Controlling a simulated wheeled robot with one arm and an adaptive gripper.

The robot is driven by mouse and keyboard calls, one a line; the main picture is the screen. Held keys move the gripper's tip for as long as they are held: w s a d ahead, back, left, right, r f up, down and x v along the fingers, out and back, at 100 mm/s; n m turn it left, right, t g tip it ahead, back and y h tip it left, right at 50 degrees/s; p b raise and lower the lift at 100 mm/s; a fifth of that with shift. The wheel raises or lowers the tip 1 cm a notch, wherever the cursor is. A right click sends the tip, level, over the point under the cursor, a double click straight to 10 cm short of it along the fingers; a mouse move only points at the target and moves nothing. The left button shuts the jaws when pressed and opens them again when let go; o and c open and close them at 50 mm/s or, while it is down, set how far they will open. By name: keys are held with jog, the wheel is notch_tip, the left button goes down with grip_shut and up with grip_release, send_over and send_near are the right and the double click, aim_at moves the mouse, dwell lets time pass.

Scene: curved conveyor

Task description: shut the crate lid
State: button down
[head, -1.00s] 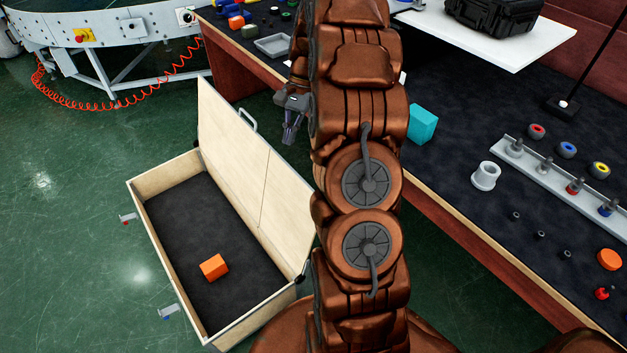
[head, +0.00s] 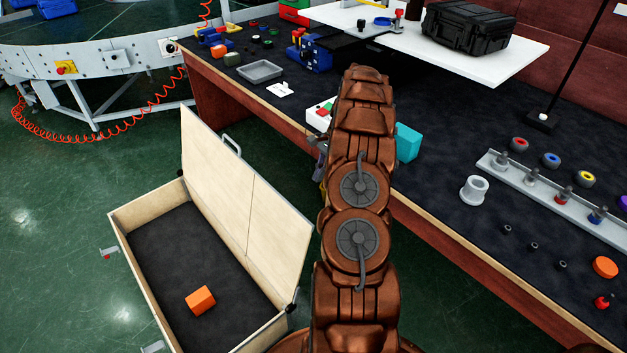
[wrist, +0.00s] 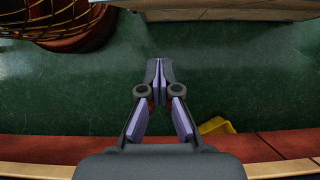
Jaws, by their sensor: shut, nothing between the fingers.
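The wooden crate (head: 150,290) stands on the floor at the lower left of the head view, open, with a dark floor inside. Its pale lid (head: 235,195) stands raised along its right side, leaning slightly outward, with a handle (head: 232,143) on the outer face. An orange block (head: 200,300) lies inside. My gripper (wrist: 160,65) is shut and empty in the wrist view, over the green floor. In the head view it is mostly hidden behind my arm, right of the lid and apart from it, beside the bench edge.
The dark-topped bench (head: 440,220) runs close along the right, with a cyan block (head: 408,142) near its edge. A yellow item (wrist: 216,126) shows low beside the bench in the wrist view. Open floor (head: 50,220) lies left of the crate.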

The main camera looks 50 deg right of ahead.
jog(key=a+f+p, duration=0.2)
jog(key=a+f, duration=0.4)
jog(key=a, duration=0.2)
jog(key=shift+w+f, duration=0.2)
jog(key=shift+w, duration=0.15)
jog(key=shift+a, duration=0.1)
